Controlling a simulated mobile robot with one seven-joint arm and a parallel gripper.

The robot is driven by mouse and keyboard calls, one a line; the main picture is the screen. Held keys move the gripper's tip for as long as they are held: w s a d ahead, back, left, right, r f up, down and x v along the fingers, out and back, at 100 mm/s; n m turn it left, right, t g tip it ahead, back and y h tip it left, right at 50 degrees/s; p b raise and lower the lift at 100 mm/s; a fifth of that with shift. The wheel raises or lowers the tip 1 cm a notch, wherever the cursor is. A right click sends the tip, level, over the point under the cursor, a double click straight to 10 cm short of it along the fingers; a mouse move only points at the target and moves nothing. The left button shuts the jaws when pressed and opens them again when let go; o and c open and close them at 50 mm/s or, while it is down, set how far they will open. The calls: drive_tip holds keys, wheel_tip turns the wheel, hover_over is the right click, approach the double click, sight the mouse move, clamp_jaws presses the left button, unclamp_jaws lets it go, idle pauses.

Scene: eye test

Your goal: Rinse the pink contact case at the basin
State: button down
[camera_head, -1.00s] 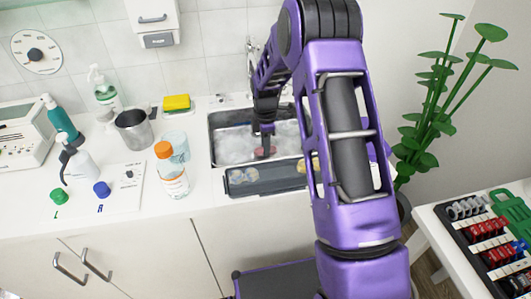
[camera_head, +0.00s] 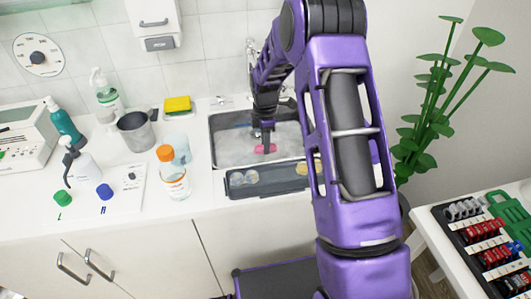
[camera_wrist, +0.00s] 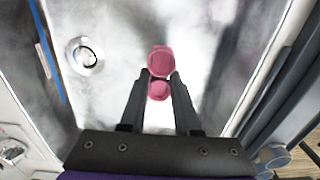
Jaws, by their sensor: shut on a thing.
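The pink contact case (camera_head: 265,149) is between the fingertips of my gripper (camera_head: 265,141), over the steel basin (camera_head: 212,150). In the wrist view the pink contact case (camera_wrist: 160,62) shows two round lobes, one beyond my fingertips and one between the fingers. My gripper (camera_wrist: 157,77) is shut on it. I cannot tell the exact gap between case and water. My arm covers the basin's right part.
A dark tray (camera_head: 278,182) with small round items lies along the basin's front. An orange-capped bottle (camera_head: 173,182), a metal cup (camera_head: 135,132) and a yellow sponge (camera_head: 177,105) stand left of it. Green (camera_head: 62,199) and blue (camera_head: 104,191) caps lie further left.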

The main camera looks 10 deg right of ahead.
drive_tip(key=shift+r+p, duration=1.8)
drive_tip(key=shift+r, duration=2.65)
drive_tip(key=shift+r, duration=0.15)
wheel_tip(320, 180, up, 4)
drive_tip(key=shift+f, duration=0.1)
drive_tip(key=s+m, duration=0.8)
drive_tip(key=m, duration=1)
drive_tip(key=shift+s+f, duration=0.2)
drive_tip(key=shift+f, duration=0.15)
